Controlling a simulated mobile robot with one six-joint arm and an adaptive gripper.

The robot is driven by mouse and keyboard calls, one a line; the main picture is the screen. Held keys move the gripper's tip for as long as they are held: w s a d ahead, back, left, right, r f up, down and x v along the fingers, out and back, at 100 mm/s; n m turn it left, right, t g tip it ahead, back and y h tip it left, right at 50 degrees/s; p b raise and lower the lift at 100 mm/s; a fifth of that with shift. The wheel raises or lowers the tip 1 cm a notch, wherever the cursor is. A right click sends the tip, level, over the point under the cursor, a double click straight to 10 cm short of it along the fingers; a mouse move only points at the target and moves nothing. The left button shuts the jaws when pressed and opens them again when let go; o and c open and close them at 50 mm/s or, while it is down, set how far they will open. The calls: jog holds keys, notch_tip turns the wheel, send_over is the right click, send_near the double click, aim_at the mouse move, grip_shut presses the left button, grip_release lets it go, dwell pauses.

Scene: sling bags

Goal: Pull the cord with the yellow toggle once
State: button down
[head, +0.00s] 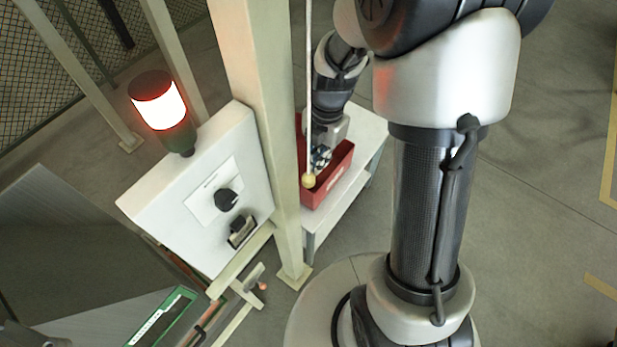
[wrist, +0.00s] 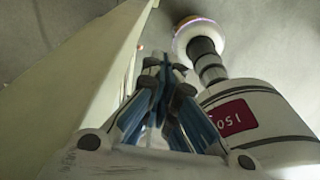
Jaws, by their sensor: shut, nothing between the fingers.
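The cord (head: 309,75) hangs straight down from above, beside the beige post, in the head view. The yellow toggle (head: 309,181), a small round ball, is at its lower end. My gripper (head: 319,160) is just above and slightly right of the toggle in that view, with the cord passing in front of it. Whether they touch, I cannot tell. The wrist view shows my gripper's fingers (wrist: 165,75) closed together with nothing between them. I cannot make out the cord or toggle in the wrist view.
The beige post (head: 262,120) stands close left of the cord. A white control box (head: 165,205) with a black knob and a lit signal lamp (head: 160,105) is left of it. A red bin (head: 338,170) sits on a white table (head: 372,130) behind the gripper.

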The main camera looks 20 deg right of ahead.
notch_tip(320, 180, up, 8)
jog(key=shift+w+d+r, duration=0.2)
jog(key=shift+w+d, duration=0.05)
jog(key=shift+d, duration=0.15)
dwell(0.4)
jog(key=s+a+f+m+t+b, duration=0.1)
jog(key=s+f+m+b, duration=0.3)
jog(key=s+m+b, duration=0.4)
jog(key=s+a+f+m+t+h+b, duration=0.1)
jog(key=s+a+f+m+t+b, duration=0.1)
jog(key=s+m+b, duration=0.7)
jog(key=f+m+t+b, duration=0.1)
jog(key=m+t+b, duration=0.1)
jog(key=m, duration=0.6)
jog(key=shift+f+b, duration=0.3)
jog(key=shift+f, duration=0.05)
